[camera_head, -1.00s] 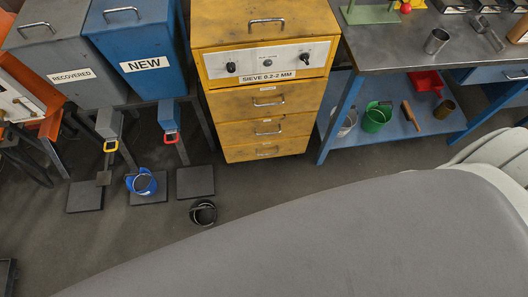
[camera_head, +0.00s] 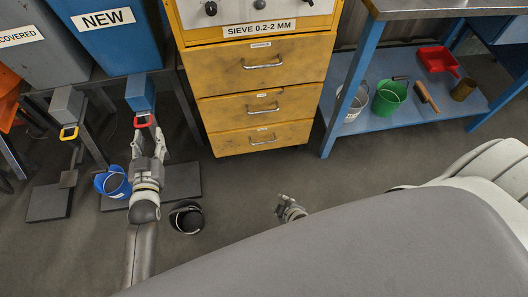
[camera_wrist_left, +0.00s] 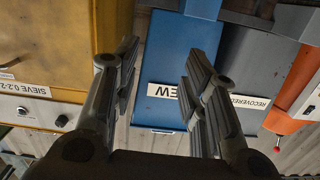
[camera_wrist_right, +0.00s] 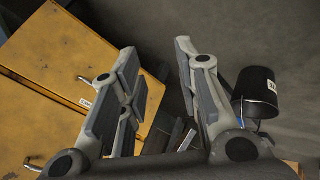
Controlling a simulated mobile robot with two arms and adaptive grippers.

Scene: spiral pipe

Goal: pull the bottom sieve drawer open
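The yellow sieve cabinet (camera_head: 256,38) has several drawers stacked in its front, and all look shut. The bottom sieve drawer (camera_head: 225,139) is lowest, just above the floor, with a metal bar handle (camera_head: 264,142). My right gripper (camera_head: 289,204) is low in front of the cabinet, right of and apart from that handle. In the right wrist view its fingers (camera_wrist_right: 158,52) are open and empty, with yellow drawer fronts (camera_wrist_right: 60,60) to the left. My left gripper (camera_head: 150,142) is left of the cabinet. In the left wrist view its fingers (camera_wrist_left: 160,55) are open and empty.
A blue bucket (camera_head: 113,183) stands by my left arm, and a black bucket (camera_head: 187,217) is on the floor to its right. The blue NEW bin (camera_head: 105,45) is left of the cabinet. A blue-legged workbench (camera_head: 343,90) stands right.

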